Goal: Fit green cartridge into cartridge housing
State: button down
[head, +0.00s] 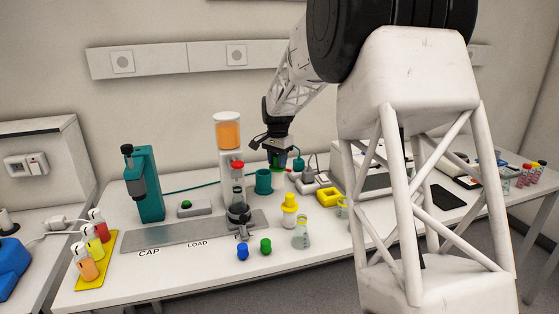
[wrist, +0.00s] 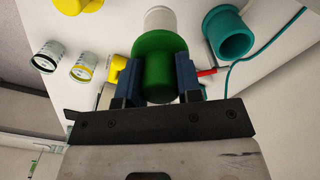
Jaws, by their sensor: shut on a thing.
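My gripper (wrist: 160,85) is shut on the green cartridge (wrist: 161,58), with one dark blue finger on each side of it. A white cylindrical part (wrist: 164,19) shows at its far end. In the head view my gripper (head: 276,155) is above the table, and the green cartridge (head: 279,162) shows below it, small and partly hidden. The teal, open-topped round cup, which looks like the cartridge housing (head: 263,183), stands on the table just below and left of my gripper. In the wrist view this housing (wrist: 209,48) is right of the cartridge and apart from it; its opening looks empty.
A stand with an orange-filled container (head: 228,133) is left of the housing. A yellow bottle-shaped piece (head: 289,212), a yellow block (head: 328,197) and a flask (head: 301,236) stand nearer the front. Blue (head: 242,253) and green (head: 265,247) caps lie near the front edge. A teal hose (wrist: 272,42) runs from the housing.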

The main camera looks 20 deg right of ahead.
jog(key=n, duration=0.3)
jog(key=w+a+f+n, duration=0.1)
jog(key=n, duration=0.3)
jog(key=w+a+n, duration=0.1)
jog(key=n, duration=0.1)
jog(key=shift+f, duration=0.3)
jog(key=w+r+m, duration=0.7)
jog(key=r, duration=0.3)
jog(key=w+f+m, duration=0.3)
jog(key=w+m, duration=0.2)
jog(key=m, duration=0.7)
jog(key=shift+d+f, duration=0.15)
jog(key=shift+f, duration=0.15)
